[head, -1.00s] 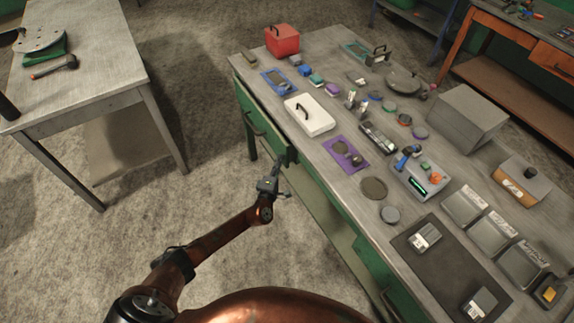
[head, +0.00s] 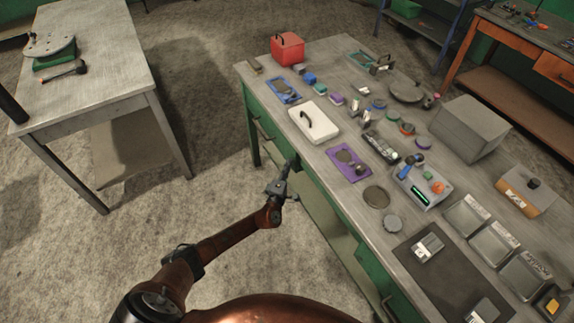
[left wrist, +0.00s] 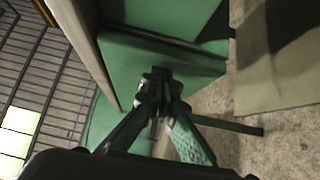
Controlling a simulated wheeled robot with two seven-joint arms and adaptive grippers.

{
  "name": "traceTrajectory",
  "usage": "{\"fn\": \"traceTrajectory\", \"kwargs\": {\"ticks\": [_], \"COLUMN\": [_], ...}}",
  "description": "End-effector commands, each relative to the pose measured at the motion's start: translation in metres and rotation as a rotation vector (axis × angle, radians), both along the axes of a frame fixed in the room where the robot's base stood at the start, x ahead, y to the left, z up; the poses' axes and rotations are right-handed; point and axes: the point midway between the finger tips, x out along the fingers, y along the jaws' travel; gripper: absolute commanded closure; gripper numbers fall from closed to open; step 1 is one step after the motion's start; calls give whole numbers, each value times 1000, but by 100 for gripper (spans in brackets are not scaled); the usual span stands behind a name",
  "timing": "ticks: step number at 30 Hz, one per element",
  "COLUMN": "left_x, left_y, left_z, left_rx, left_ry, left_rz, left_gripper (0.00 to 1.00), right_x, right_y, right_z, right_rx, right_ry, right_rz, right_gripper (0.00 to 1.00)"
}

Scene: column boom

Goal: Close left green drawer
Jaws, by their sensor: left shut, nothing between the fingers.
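The left green drawer (head: 262,117) is at the far left end of the main workbench's long front side, with a dark bar handle (head: 264,132). How far it stands out is hard to tell in the head view. My left gripper (head: 288,169) is shut and empty, with its fingers pointing up toward the near end of the drawer front. In the left wrist view the shut fingertips (left wrist: 161,76) are in front of a green panel (left wrist: 165,70); I cannot tell whether they touch it. My right gripper is out of view.
The workbench top (head: 345,205) carries a red box (head: 287,50), a white lidded tray (head: 318,122), a purple mat (head: 335,158) and several small parts. A separate grey table (head: 105,90) stands left. Open floor lies between.

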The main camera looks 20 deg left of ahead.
Motion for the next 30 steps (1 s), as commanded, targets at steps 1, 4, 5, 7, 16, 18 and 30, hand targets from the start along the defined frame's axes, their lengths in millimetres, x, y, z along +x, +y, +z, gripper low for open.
{"fn": "traceTrajectory", "kwargs": {"ticks": [1, 4, 5, 7, 16, 18, 30], "left_x": [-6, -15, -20, -39, -101, -109, -119], "left_y": [7, 18, 19, 13, 16, 15, 12], "left_z": [0, 0, 0, 0, -1, -2, -4], "left_rx": [3, 5, 5, 1, 4, 3, -1], "left_ry": [2, 4, 4, 4, 3, 4, 6], "left_rz": [3, 1, -1, -3, 12, 12, 11], "left_gripper": [100, 100, 100, 100, 100, 100, 100], "right_x": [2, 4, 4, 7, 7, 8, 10], "right_y": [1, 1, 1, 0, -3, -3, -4], "right_z": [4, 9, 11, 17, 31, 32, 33], "right_rx": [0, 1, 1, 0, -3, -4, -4], "right_ry": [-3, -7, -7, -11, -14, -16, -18], "right_rz": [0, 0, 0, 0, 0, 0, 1], "right_gripper": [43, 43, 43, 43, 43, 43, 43]}}
